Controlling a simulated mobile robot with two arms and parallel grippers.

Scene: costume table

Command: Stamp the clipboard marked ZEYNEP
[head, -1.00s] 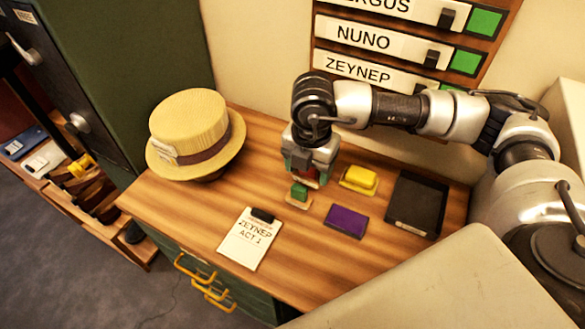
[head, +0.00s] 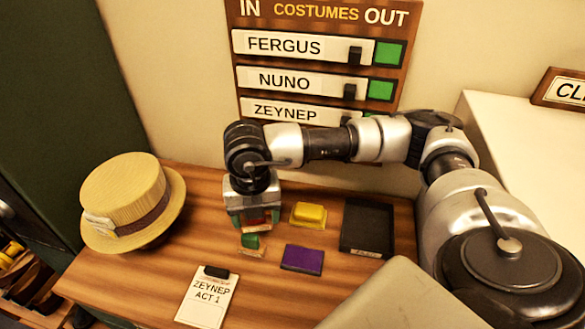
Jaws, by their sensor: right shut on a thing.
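The clipboard marked ZEYNEP ACT 1 (head: 206,300) lies on the table at the front left, with a black clip at its top. My right gripper (head: 254,222) points down over the back middle of the table, shut on a red stamp (head: 256,223), mostly hidden by the fingers. I cannot tell whether the red stamp touches the table. A green stamp (head: 250,241) on a pale base stands just in front of the gripper. A yellow stamp (head: 309,213) stands to its right. A purple ink pad (head: 302,258) lies in front of the yellow stamp. My left gripper is not in view.
A straw hat (head: 125,205) stands at the left of the table. A black tray (head: 367,228) lies to the right. A costumes board (head: 318,62) with name rows hangs on the wall behind. Bare wood lies between the clipboard and the purple pad.

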